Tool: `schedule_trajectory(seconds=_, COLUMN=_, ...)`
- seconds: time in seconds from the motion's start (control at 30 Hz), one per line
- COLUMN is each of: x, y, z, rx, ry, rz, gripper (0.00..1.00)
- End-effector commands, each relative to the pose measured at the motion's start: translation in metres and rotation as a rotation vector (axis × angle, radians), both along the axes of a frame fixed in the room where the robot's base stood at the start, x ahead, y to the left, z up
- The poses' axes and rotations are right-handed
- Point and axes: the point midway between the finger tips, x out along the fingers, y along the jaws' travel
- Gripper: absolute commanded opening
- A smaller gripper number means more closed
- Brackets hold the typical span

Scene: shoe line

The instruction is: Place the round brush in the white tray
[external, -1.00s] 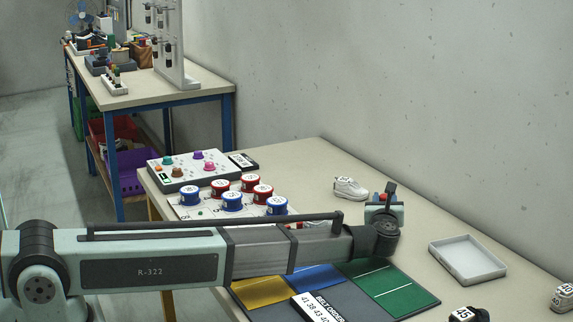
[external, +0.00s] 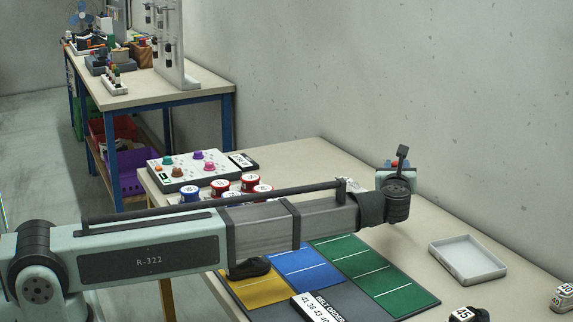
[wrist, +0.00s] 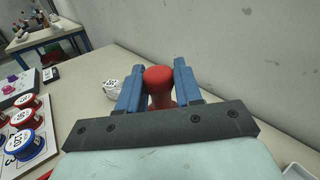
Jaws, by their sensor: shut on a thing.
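My gripper (wrist: 158,88) has its two blue fingers shut on a red, round-topped thing, which I take to be the round brush (wrist: 158,76). Its lower part is hidden behind the gripper body. In the external view my gripper (external: 397,166) is held up above the far side of the table, and the brush is mostly hidden there. The white tray (external: 468,258) is a shallow, empty rectangle on the table, to the right of my gripper and nearer the camera.
A white shoe (wrist: 111,90) lies left of the fingers. Red and blue tins (wrist: 24,122) stand at the left. A dark shoe (external: 248,268) is on the yellow panel. Another dark shoe (external: 468,314) marked 45 is at the front. The table around the tray is clear.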

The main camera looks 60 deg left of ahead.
Motion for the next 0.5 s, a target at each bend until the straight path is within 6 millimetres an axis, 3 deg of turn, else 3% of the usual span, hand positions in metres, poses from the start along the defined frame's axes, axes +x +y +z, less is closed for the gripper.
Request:
schedule_trajectory(seconds=0.3, x=0.016, y=-0.129, z=0.005, rx=-0.002, ry=-0.005, rz=-0.153, gripper=0.04)
schedule_trajectory(seconds=0.5, x=0.035, y=-0.196, z=0.007, rx=-0.003, ry=-0.005, rz=-0.298, gripper=0.04)
